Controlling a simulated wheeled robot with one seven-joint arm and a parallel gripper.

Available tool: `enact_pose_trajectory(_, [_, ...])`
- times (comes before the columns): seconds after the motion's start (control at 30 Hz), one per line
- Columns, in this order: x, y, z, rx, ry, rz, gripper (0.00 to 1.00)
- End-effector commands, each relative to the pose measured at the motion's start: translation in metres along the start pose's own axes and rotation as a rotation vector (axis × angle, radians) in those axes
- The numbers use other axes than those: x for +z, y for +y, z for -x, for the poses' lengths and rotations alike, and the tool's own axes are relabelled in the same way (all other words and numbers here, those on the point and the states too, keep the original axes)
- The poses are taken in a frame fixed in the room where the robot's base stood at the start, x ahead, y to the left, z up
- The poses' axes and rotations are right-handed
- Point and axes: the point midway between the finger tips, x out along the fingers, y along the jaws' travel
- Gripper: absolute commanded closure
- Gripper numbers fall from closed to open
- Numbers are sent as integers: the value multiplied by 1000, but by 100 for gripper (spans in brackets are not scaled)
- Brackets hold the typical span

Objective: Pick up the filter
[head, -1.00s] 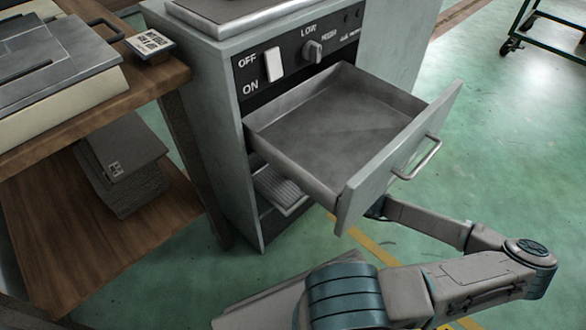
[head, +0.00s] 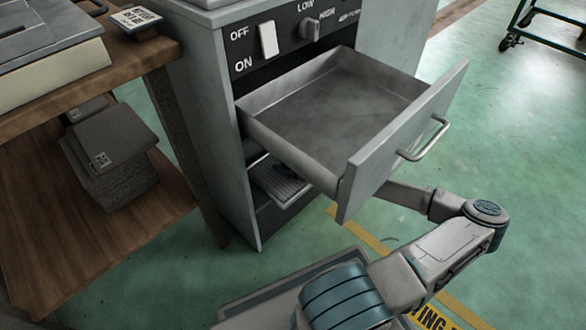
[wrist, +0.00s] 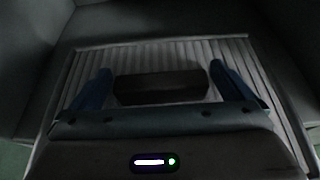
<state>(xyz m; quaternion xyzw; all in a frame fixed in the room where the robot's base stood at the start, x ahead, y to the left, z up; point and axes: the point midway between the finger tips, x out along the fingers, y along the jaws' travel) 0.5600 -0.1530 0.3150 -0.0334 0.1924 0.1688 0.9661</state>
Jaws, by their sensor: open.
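The filter (head: 278,180) is a pale pleated panel in the open lower slot of the grey cabinet, under the pulled-out drawer. In the wrist view the filter (wrist: 160,52) lies ahead of and below my gripper (wrist: 160,88), with a dark block-like handle (wrist: 165,87) on its middle. My gripper is open, its two blue fingers on either side of the dark handle with gaps left and right. In the head view my gripper is hidden behind the drawer front; only my arm shows.
The empty metal drawer (head: 330,115) is pulled out above the slot, its front panel (head: 400,145) with a bar handle overhanging my arm. A wooden shelf unit (head: 100,225) stands left, holding dark stacked items (head: 110,150). Green floor is clear on the right; a cart (head: 545,25) stands far off.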

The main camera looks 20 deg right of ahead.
Motion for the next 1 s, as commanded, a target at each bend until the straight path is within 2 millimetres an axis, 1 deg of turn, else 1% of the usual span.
enact_pose_trajectory(0.2, [1, 0, 0, 0, 0, 0, 0])
enact_pose_trajectory(0.27, [1, 0, 0, 0, 0, 0, 17])
enact_pose_trajectory(0.3, [1, 0, 0, 0, 0, 0, 28])
enact_pose_trajectory(0.37, [1, 0, 0, 0, 0, 0, 44])
enact_pose_trajectory(0.4, [0, 0, 0, 0, 0, 0, 47])
enact_pose_trajectory(0.77, [3, 0, 2, 0, -1, 1, 47])
enact_pose_trajectory(0.97, [10, 0, 8, -1, -1, 0, 47])
enact_pose_trajectory(1.0, [14, 0, 10, 0, -1, 2, 47])
